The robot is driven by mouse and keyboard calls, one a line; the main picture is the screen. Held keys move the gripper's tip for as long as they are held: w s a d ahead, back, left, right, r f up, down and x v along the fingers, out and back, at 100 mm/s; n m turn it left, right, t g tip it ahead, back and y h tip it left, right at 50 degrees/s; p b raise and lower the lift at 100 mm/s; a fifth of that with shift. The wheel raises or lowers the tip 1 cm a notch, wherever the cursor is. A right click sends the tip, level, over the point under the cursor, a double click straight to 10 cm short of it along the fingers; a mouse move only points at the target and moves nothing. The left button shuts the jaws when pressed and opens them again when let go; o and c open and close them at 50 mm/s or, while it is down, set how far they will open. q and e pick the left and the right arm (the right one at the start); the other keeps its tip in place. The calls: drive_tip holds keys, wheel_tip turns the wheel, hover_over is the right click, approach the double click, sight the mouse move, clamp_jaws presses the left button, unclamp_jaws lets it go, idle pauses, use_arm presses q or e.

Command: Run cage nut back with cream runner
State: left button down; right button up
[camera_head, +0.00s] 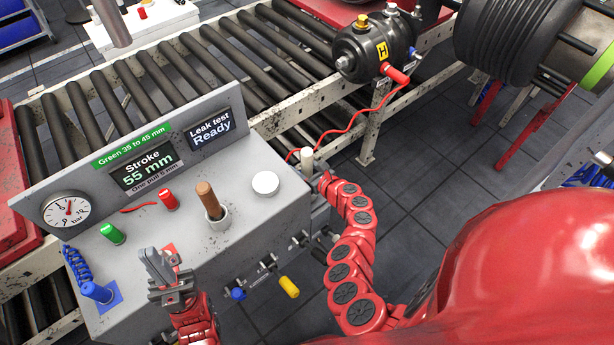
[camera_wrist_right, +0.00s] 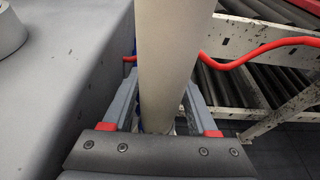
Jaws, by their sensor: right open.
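The cream runner (camera_head: 307,158) stands upright at the right end of the grey bench in the head view. In the right wrist view the runner (camera_wrist_right: 173,60) is a thick cream cylinder rising between the fingers of my right gripper (camera_wrist_right: 164,110). That gripper is open around it; contact cannot be told. In the head view my right gripper (camera_head: 318,183) is small and partly hidden beside the bench. My left gripper (camera_head: 164,268) is over the bench's front left part, its jaw gap unclear. I cannot single out the cage nut; the black chamber (camera_head: 372,48) carries brass-coloured fittings on top.
A red hose (camera_head: 345,130) runs to the chamber. A roller conveyor (camera_head: 180,75) lies behind.

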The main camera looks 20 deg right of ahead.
clamp_jaws()
drive_tip(key=shift+r, duration=0.1)
idle(1.2)
